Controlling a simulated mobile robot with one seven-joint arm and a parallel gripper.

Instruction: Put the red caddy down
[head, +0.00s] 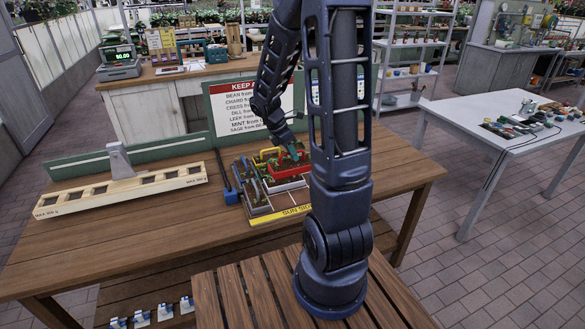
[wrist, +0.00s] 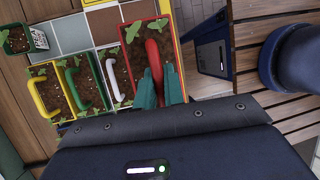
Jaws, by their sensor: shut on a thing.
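The red caddy (head: 292,183) is a soil-filled box with seedlings and a red handle. It is at the right part of the gridded tray (head: 297,210) on the wooden table. In the wrist view the caddy (wrist: 125,62) lies along the tray's yellow edge, beside the white-handled caddy (wrist: 107,72). My gripper (head: 292,151) comes down from above. In the wrist view its teal fingers (wrist: 160,88) are shut on the red handle. I cannot tell whether the caddy's base touches the tray. My arm hides part of the tray's right side in the head view.
Yellow (wrist: 50,92) and green (wrist: 74,88) caddies stand in a row left of the white-handled one. Bare tray squares lie beyond them. A sign board (head: 240,108) stands behind the tray. A long wooden holder (head: 120,192) lies at left. The table's front left is clear.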

